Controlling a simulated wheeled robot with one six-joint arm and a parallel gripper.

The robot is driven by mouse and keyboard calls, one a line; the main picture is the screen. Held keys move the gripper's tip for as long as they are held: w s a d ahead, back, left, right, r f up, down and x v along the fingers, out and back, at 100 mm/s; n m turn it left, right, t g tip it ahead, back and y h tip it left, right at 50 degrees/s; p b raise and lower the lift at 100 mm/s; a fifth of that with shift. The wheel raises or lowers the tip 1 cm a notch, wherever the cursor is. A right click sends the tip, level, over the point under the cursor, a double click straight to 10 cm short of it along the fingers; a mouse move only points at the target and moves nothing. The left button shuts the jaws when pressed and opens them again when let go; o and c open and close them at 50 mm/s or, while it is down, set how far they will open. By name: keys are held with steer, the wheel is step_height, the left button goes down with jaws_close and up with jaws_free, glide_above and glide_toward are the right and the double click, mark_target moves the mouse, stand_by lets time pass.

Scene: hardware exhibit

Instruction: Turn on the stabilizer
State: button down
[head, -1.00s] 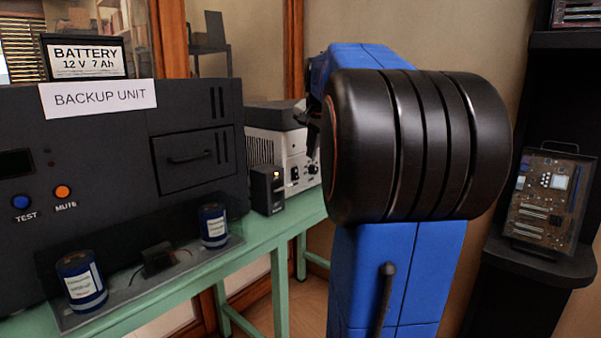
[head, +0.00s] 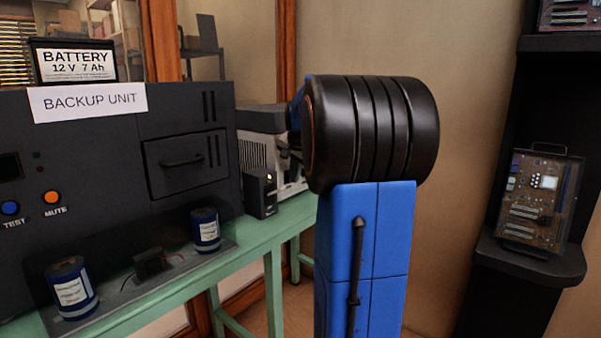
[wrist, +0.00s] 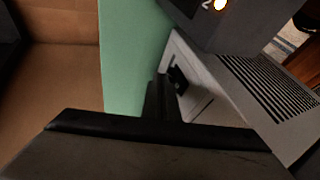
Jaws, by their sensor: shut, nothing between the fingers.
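A grey vented unit (head: 258,155) stands on the green table behind a small black box (head: 261,193) with a yellow light. No label shows which is the stabilizer. In the wrist view, the grey unit's pale front panel (wrist: 196,105) carries a small black switch (wrist: 178,79), and its vented side is at right. The black box (wrist: 232,22) with its glowing light is at the top. My gripper (wrist: 162,98) is shut and empty, with its tips close beside the switch; I cannot tell whether they touch. In the head view my arm hides most of the unit's front.
The large dark backup unit (head: 100,150) fills the left of the green table (head: 255,242), with blue cylinders (head: 206,230) in front. A black shelf (head: 530,262) with a circuit board stands at right. The wall lies behind my arm.

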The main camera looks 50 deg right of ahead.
steer(key=shift+w+f, duration=0.15)
steer(key=shift+w, duration=0.3)
steer(key=shift+w+f, duration=0.2)
steer(key=shift+r, duration=0.15)
steer(key=shift+r, duration=0.65)
steer(key=shift+s, duration=0.1)
